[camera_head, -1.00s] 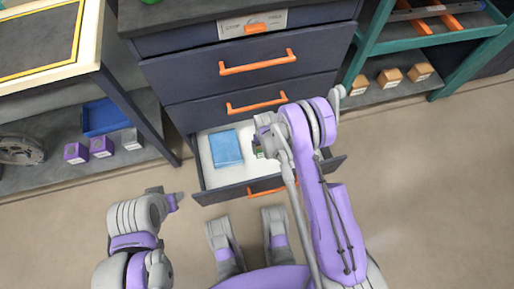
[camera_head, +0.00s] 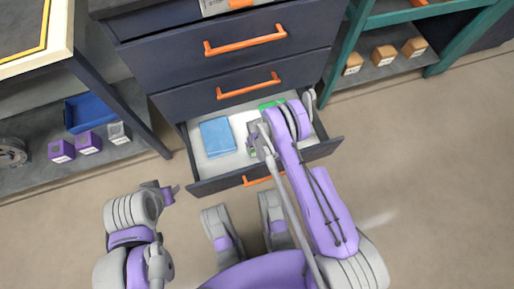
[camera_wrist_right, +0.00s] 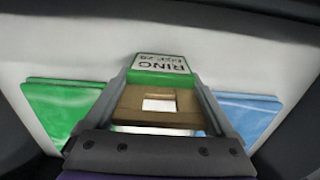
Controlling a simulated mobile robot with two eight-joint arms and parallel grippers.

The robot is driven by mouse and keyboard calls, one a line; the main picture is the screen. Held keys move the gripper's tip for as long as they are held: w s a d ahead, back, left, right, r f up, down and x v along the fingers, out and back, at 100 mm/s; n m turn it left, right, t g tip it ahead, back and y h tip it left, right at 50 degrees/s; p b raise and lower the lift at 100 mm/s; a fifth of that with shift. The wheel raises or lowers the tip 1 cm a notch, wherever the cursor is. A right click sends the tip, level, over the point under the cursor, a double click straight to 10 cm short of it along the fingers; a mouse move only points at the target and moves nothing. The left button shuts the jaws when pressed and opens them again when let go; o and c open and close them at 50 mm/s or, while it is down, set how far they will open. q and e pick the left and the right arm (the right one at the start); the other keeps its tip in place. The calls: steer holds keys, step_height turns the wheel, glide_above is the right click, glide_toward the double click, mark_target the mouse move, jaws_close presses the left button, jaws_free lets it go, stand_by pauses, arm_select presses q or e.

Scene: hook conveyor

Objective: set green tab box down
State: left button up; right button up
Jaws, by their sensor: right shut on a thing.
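The green tab box (camera_wrist_right: 160,98) is a brown box with a green edge and a white label with printed text, lying between the fingers of my right gripper (camera_wrist_right: 162,82) in the wrist view. My right gripper is shut on it. In the head view, this gripper (camera_head: 254,142) is inside the open drawer (camera_head: 240,160), right of a flat blue item; the arm hides much of the box. I cannot tell whether the box touches the drawer floor. My left gripper (camera_head: 167,194) is outside the drawer, lower left; its jaws are too small to read.
In the drawer lie a flat blue item (camera_head: 217,136) and a flat green item (camera_head: 271,104); the wrist view shows them on either side of the box. Shut drawers with orange handles (camera_head: 245,40) rise above. Shelves with small purple (camera_head: 61,151) and brown boxes (camera_head: 383,55) flank the cabinet.

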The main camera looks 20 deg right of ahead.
steer(key=o, duration=1.2)
steer(key=shift+f, duration=0.1)
step_height(320, 180, up, 13)
steer(key=p, duration=0.3)
steer(key=shift+f, duration=0.2)
